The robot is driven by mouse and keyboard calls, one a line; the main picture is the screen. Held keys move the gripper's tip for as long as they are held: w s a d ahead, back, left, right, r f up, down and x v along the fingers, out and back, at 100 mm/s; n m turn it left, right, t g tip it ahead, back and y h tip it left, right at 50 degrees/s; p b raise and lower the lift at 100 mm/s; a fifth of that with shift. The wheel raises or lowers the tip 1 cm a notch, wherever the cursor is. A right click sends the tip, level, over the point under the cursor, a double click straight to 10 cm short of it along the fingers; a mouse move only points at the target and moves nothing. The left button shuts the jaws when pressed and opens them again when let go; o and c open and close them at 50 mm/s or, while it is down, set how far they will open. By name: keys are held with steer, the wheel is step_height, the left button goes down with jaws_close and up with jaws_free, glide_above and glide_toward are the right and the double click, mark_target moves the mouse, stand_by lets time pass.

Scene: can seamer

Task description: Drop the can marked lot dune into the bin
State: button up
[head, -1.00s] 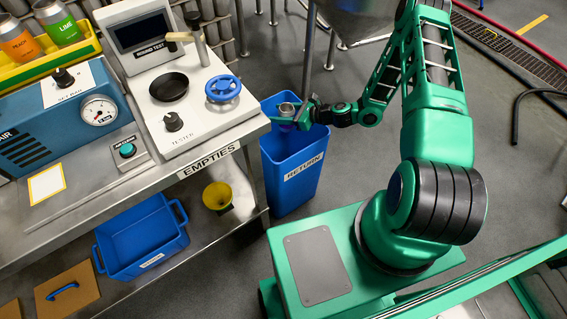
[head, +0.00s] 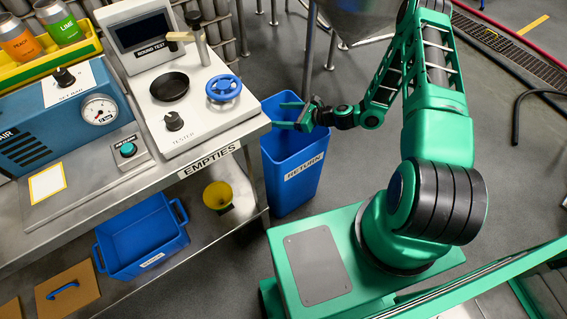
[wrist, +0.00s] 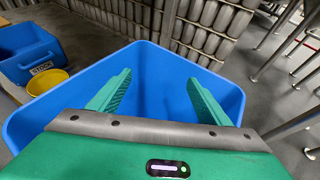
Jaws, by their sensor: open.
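My gripper (head: 292,115) is open and empty over the mouth of the blue bin labelled RETURN (head: 290,170). In the wrist view its two green fingers (wrist: 152,95) are spread apart, with the blue bin (wrist: 225,92) beneath and around them. No can shows between the fingers. The part of the bin's inside that shows looks empty; the rest is hidden by my gripper. An orange can marked PEACH (head: 20,42) and a green can marked LIME (head: 60,25) stand in the yellow tray at the upper left. I see no can marked dune.
A steel bench labelled EMPTIES (head: 209,161) stands left of the bin, carrying the tester (head: 195,110) and a blue seamer (head: 60,120).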

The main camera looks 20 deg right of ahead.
steer(key=v, duration=1)
steer(key=shift+r, duration=0.1)
